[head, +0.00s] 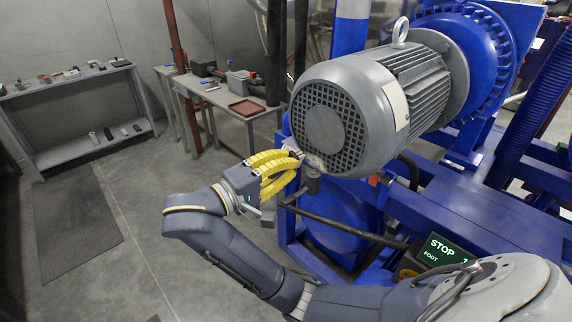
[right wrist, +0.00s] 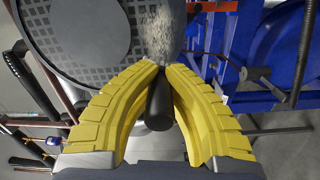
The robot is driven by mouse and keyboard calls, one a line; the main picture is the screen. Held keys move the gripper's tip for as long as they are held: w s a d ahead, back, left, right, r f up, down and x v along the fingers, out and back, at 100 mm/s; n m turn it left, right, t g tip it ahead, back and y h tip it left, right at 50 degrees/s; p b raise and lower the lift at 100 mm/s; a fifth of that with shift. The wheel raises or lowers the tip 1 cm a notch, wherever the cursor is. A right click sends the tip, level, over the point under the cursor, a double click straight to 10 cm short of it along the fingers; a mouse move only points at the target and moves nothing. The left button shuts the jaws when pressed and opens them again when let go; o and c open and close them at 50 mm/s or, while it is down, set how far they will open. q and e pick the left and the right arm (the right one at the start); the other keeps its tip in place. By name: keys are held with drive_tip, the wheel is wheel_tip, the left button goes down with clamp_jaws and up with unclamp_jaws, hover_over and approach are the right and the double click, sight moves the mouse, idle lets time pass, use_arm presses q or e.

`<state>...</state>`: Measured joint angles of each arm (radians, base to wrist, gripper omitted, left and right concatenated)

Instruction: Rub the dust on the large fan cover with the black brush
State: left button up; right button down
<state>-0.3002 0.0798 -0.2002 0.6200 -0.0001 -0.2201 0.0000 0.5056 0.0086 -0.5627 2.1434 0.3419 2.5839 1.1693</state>
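The large fan cover (head: 331,128) is the round dark grille on the end of the grey motor; it fills the upper left of the right wrist view (right wrist: 92,28). My right gripper (head: 299,160) has yellow fingers and is at the cover's lower left edge. In the right wrist view the fingers (right wrist: 160,68) are closed around the black brush (right wrist: 158,108), whose dark rounded handle sticks out between them. A fuzzy grey patch of dust (right wrist: 163,30) shows just beyond the fingertips. The brush's bristles are hidden, and I cannot tell if they touch the cover. My left gripper is not in view.
Blue machine framing (head: 470,215) and pipes stand right of and below the motor. A shelf (head: 70,85) with small tools stands at the far left. The floor at left is open, with a dark mat (head: 75,220).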

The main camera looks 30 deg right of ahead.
sight(272, 178)
drive_tip(key=shift+w+d, duration=0.1)
drive_tip(key=shift+d, duration=0.6)
idle(0.3)
drive_tip(key=shift+s+d, duration=0.15)
drive_tip(key=shift+s, duration=0.75)
drive_tip(key=shift+s+d, duration=0.1)
drive_tip(key=shift+s, duration=0.75)
drive_tip(key=shift+s+d, duration=0.25)
drive_tip(key=shift+s, duration=0.6)
drive_tip(key=shift+s+d, duration=0.2)
drive_tip(key=shift+s, duration=0.6)
drive_tip(key=shift+w, duration=0.15)
drive_tip(key=shift+w+a, duration=0.25)
drive_tip(key=shift+w, duration=0.85)
drive_tip(key=shift+w+a, duration=0.2)
drive_tip(key=shift+w, duration=0.9)
drive_tip(key=shift+w+a, duration=0.25)
drive_tip(key=shift+w, duration=0.85)
drive_tip(key=shift+s+a, duration=0.2)
drive_tip(key=shift+a, duration=0.8)
drive_tip(key=shift+s+a, duration=0.2)
drive_tip(key=shift+a, duration=0.75)
drive_tip(key=shift+s+a, duration=0.2)
drive_tip(key=shift+a, duration=0.8)
